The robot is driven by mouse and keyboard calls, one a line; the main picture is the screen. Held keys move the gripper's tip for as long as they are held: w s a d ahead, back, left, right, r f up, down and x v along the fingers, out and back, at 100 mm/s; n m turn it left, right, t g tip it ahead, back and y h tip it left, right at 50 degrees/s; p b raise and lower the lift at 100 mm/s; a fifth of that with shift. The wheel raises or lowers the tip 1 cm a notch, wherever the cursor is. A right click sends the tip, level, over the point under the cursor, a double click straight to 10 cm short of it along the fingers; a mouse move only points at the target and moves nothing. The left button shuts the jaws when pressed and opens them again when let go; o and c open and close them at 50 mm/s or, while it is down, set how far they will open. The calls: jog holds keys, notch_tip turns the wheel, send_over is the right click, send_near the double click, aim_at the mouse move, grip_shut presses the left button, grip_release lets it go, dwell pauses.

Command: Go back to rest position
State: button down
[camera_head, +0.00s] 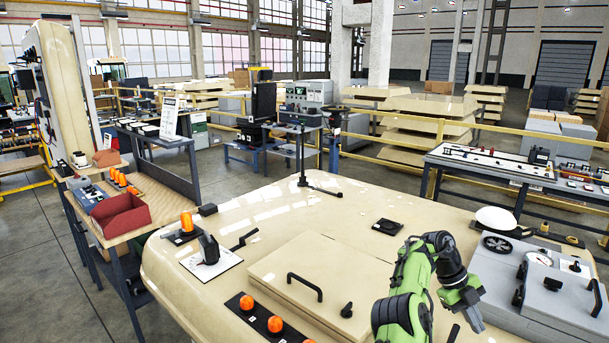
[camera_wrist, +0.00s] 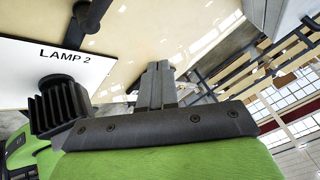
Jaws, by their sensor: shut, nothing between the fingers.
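My green and black arm rises at the lower right of the head view, over the beige cab roof (camera_head: 240,222). My gripper (camera_head: 474,318) hangs at the arm's end, pointing down, in front of the grey equipment box. In the wrist view my gripper's grey fingers (camera_wrist: 157,86) are together and hold nothing. A white plate (camera_wrist: 58,62) marked "LAMP 2" shows at the left of the wrist view, beside the fingers. Whether the fingertips touch anything cannot be told.
A hatch with a black handle (camera_head: 305,286) lies left of my arm. Orange lamps (camera_head: 247,302) stand on a dark strip at the front. A lever plate (camera_head: 211,261) and another orange lamp (camera_head: 187,222) are at the left. The grey equipment box (camera_head: 540,292) is close on the right.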

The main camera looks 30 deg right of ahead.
jog(key=w+a+r+n+t, duration=0.2)
jog(key=w+a+r+n, duration=0.1)
jog(key=a+r+n, duration=0.4)
jog(key=w+a+r+n+t, duration=0.3)
jog(key=a+n, duration=0.3)
jog(key=a, duration=0.3)
jog(key=w+a+r+n+t, duration=0.2)
jog(key=w+a+r+n, duration=0.2)
jog(key=a+r+n, duration=0.3)
jog(key=s+a+n+t, duration=0.2)
jog(key=a+n, duration=0.4)
jog(key=a, duration=0.3)
jog(key=s+a+n+t, duration=0.2)
jog(key=a+n, duration=0.3)
jog(key=a, duration=0.4)
jog(key=s+a+f+n+t+y, duration=0.1)
jog(key=s+a+f+n+y, duration=0.1)
jog(key=s+a+f+n, duration=0.2)
jog(key=s+a+n, duration=0.3)
jog(key=a+n, duration=0.2)
jog(key=shift+s+a+f+n+t, duration=0.2)
jog(key=shift+n+t, duration=0.1)
jog(key=shift+t, duration=0.1)
